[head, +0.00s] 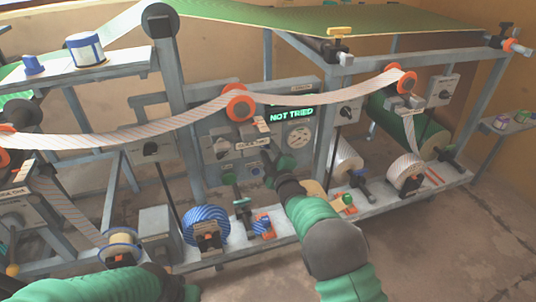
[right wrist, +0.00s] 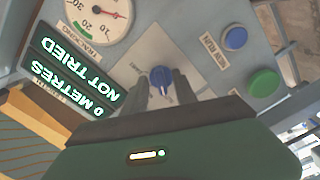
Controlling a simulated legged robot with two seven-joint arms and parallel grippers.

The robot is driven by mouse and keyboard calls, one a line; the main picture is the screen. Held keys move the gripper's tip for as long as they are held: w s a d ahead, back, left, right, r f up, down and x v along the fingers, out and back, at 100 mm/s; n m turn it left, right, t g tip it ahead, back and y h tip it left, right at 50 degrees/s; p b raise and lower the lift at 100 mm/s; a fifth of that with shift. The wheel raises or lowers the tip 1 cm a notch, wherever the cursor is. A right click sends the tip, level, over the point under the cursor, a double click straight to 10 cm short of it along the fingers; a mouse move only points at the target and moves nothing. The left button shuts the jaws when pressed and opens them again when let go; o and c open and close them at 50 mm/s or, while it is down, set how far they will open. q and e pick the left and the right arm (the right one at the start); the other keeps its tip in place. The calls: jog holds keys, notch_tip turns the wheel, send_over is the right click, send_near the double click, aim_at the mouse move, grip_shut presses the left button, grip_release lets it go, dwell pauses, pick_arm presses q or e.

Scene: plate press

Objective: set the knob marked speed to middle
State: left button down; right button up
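A blue knob (right wrist: 161,80) sits on a pale plate on the grey panel in the right wrist view. The lettering around it is too faint to read, so I cannot tell if it is marked speed. My right gripper (right wrist: 161,88) is open, with one dark finger on each side of the knob and a small gap visible. In the head view my right gripper (head: 279,172) is at the central panel and the knob is hidden behind it. My left arm shows at the bottom left; its gripper is not visible.
A lit display (head: 291,114) reads NOT TRIED, above a gauge (head: 299,135). A blue button (right wrist: 235,37) and a green button (right wrist: 264,82) stand right of the knob. A striped web (head: 150,132) crosses above.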

jog(key=shift+w+a, duration=0.15)
jog(key=shift+w, duration=0.05)
jog(key=shift+a, duration=0.35)
jog(key=shift+c, duration=0.4)
jog(key=shift+d, duration=0.15)
grip_shut()
pick_arm(q)
jog(key=shift+a+f, duration=0.1)
jog(key=shift+a, duration=0.05)
